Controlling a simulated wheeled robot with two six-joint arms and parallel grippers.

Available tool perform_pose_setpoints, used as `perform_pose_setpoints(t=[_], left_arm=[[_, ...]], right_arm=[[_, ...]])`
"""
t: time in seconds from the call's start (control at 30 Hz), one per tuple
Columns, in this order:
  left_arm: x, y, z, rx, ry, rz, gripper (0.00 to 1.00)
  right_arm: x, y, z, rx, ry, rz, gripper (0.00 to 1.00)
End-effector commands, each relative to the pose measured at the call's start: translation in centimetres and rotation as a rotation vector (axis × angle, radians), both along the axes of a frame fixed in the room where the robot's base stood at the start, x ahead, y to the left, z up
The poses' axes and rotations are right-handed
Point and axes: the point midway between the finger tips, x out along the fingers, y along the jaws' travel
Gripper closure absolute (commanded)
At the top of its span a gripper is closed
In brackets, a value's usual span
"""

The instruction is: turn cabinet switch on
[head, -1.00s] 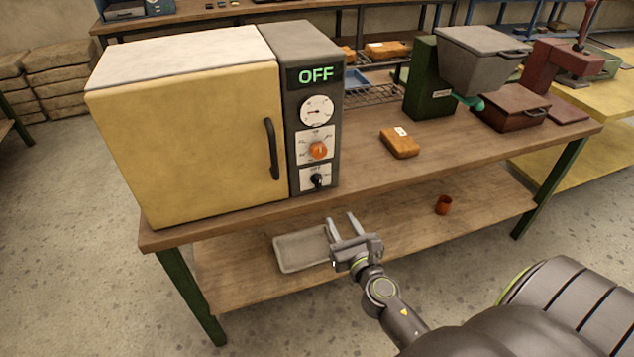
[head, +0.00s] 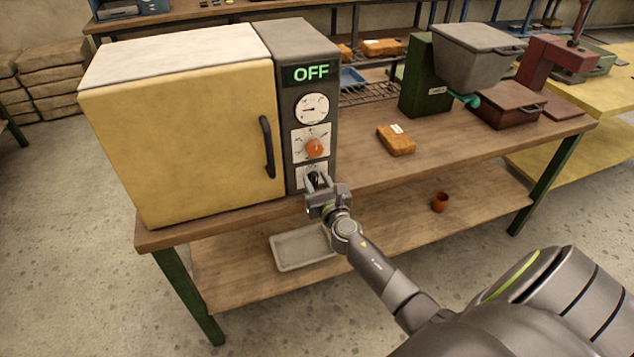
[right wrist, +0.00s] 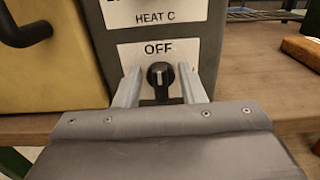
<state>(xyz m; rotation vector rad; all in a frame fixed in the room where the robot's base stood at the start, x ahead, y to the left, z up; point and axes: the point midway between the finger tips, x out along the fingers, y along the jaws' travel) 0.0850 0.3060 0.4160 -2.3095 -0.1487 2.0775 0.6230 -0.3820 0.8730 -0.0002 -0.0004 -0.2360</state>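The yellow cabinet (head: 185,130) stands on the bench with a grey control panel (head: 308,45) on its right side. Its display (head: 311,74) reads OFF in green. The black cabinet switch (right wrist: 160,75) is the lowest control, under an OFF label, with its white mark pointing up. In the head view the switch is mostly hidden by my right gripper. My right gripper (head: 318,180) is open in front of the switch, and in the right wrist view its fingers (right wrist: 160,85) stand on either side of the knob with gaps. My left gripper is not in view.
An orange dial (head: 315,148) and a round gauge (head: 312,108) sit above the switch. A black door handle (head: 267,147) is left of the panel. An orange-brown block (head: 396,140) lies on the bench. A grey tray (head: 302,249) and a red cup (head: 440,202) are on the lower shelf.

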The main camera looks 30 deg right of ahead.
Motion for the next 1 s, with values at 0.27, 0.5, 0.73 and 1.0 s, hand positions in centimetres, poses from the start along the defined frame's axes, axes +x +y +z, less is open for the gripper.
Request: perform_pose_setpoints(t=[0.27, 0.5, 0.73, 1.0], left_arm=[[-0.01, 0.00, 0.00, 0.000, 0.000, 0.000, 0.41], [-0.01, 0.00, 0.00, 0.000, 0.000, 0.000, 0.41], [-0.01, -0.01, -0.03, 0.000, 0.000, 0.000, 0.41], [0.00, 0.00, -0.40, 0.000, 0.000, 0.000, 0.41]], right_arm=[[0.03, -0.01, -0.01, 0.000, 0.000, 0.000, 0.68], [0.01, 0.00, -0.02, 0.000, 0.001, 0.000, 0.99], [0.00, 0.00, -0.05, 0.006, 0.000, 0.000, 1.00], [-0.04, -0.10, -0.16, 0.092, -0.021, 0.000, 1.00]])
